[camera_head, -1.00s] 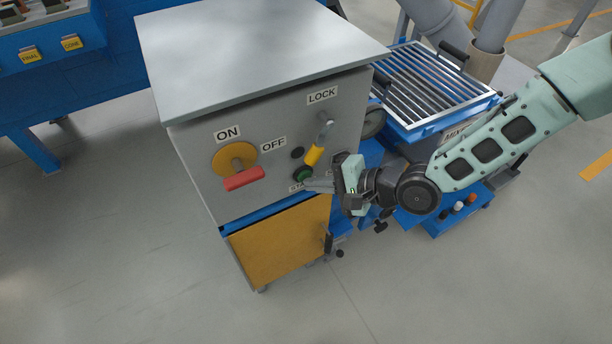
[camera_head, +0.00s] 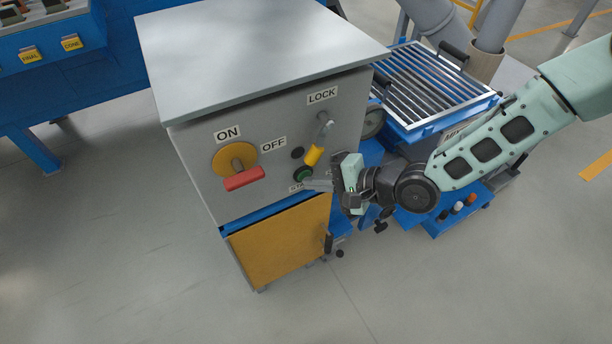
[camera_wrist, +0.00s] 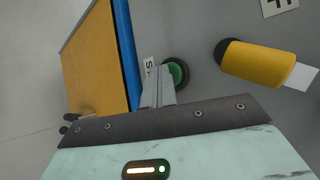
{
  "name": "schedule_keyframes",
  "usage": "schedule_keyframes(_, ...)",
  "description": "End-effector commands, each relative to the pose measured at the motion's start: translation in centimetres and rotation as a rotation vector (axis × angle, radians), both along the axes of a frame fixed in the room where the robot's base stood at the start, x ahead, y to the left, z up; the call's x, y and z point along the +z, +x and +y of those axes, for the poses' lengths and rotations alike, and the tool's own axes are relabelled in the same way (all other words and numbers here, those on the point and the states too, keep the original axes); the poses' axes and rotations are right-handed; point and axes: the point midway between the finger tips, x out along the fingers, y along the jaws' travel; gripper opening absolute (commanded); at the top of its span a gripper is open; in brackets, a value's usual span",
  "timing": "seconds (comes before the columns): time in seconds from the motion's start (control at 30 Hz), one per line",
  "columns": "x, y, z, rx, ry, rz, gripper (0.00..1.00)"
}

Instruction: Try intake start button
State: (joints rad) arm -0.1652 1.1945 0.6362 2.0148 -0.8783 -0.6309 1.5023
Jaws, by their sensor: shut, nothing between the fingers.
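The green start button (camera_head: 303,174) sits in a dark ring on the front of the grey control cabinet (camera_head: 200,150), low on the right. It also shows in the wrist view (camera_wrist: 178,73). A label beside it is partly covered by my fingers. My gripper (camera_head: 308,185) is shut and empty, with its fingertips close to the button's lower edge. In the wrist view the fingertips (camera_wrist: 158,73) lie between the label and the button. I cannot tell whether they touch the button or the panel.
A yellow padlock-like piece (camera_head: 314,155) hangs under the LOCK label, just above the button. A red-handled switch (camera_head: 243,178) on a yellow disc points toward OFF's lower side. A blue grated hopper (camera_head: 425,85) stands behind at right. Floor at left is clear.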

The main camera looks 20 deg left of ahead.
Motion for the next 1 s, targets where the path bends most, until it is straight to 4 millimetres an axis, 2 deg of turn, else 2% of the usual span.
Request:
schedule_keyframes(0.3,0.1,-0.9,-1.2,-0.002,0.0,0.001,0.0)
schedule_keyframes(0.67,0.0,-1.1,-1.4,0.0,0.0,0.001,0.0)
schedule_keyframes(1.0,0.1,-3.1,-3.7,-0.001,-0.001,0.003,0.0)
